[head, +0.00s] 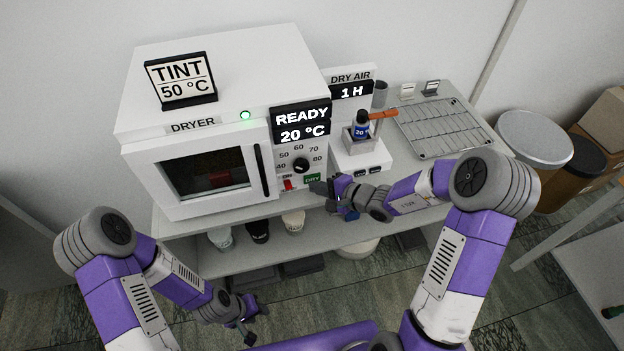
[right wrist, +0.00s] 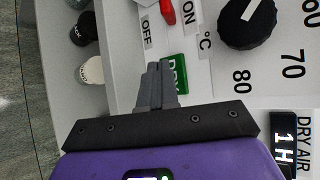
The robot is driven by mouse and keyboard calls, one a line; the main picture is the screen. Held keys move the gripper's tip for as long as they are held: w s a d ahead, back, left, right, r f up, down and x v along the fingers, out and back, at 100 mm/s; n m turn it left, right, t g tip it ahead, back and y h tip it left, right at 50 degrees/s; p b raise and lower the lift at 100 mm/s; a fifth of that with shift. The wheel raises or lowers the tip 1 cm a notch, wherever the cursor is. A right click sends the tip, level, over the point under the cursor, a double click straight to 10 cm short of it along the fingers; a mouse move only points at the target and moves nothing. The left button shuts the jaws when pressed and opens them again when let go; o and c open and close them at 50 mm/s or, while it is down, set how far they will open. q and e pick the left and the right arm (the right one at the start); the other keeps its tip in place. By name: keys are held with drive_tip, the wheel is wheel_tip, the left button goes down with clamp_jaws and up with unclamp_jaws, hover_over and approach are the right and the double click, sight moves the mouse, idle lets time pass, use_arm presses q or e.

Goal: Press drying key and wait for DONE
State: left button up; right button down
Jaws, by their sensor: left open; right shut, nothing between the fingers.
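The white dryer (head: 225,60) stands on the bench, door closed. Its display (head: 301,121) reads READY 20 °C, and a green lamp (head: 245,115) is lit. The green DRY key (head: 313,179) is low on its panel, below the black dial (head: 301,165); the key also shows in the right wrist view (right wrist: 176,75), partly hidden by my fingers. My right gripper (head: 318,187) is shut and empty, its tips (right wrist: 154,72) right by the key; I cannot tell whether they touch it. My left gripper (head: 252,322) is open and empty, low in front of the bench.
A red ON/OFF switch (head: 288,184) sits left of the key. A TINT 50 °C sign (head: 181,80) stands on the dryer. A DRY AIR unit (head: 352,89) showing 1 H, a bottle (head: 361,127) in a holder and a wire rack (head: 440,128) are to the right.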

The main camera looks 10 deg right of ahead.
drive_tip(key=shift+w, duration=0.15)
idle(0.3)
drive_tip(key=shift+w+b, duration=0.3)
drive_tip(key=shift+b, duration=0.1)
drive_tip(key=shift+s+b, duration=0.4)
drive_tip(key=shift+b, duration=0.2)
drive_tip(key=s+b, duration=0.2)
drive_tip(key=s, duration=0.4)
drive_tip(key=shift+b, duration=0.35)
